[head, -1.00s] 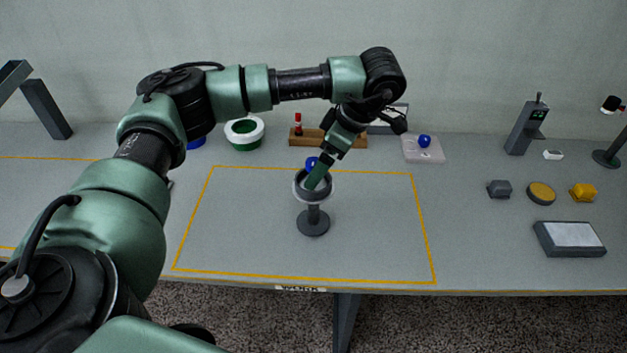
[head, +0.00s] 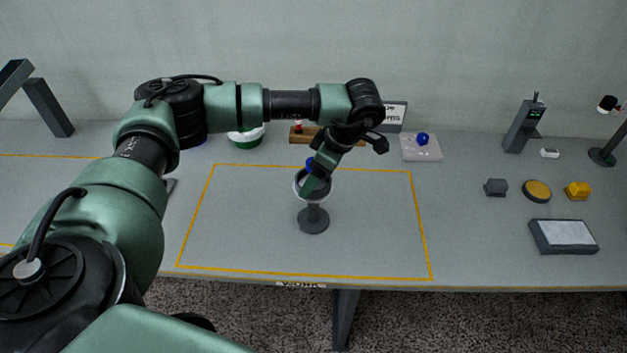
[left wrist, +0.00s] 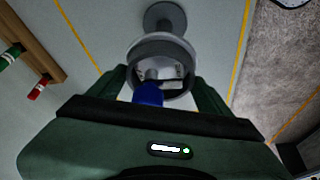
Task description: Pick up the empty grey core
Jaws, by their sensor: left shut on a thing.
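The empty grey core (head: 326,187) is a short, wide ring at the top of a dark stand with a round base (head: 313,222), inside the yellow outline on the table. My left gripper (head: 309,184) reaches down to it from above. In the left wrist view the core (left wrist: 160,47) sits between the two green fingers of my left gripper (left wrist: 160,80), which is shut on it. A blue knob (left wrist: 148,94) shows at the core's near side; it also shows in the head view (head: 310,163). Part of the core is hidden by the fingers. My right gripper is not in view.
Behind are a white-and-green roll (head: 246,138), a wooden rack (head: 302,135) and a pale tray (head: 420,152) with a blue ball. At the right stand a dark post device (head: 522,128), several small blocks and a flat panel (head: 563,237). The outlined area around the stand is clear.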

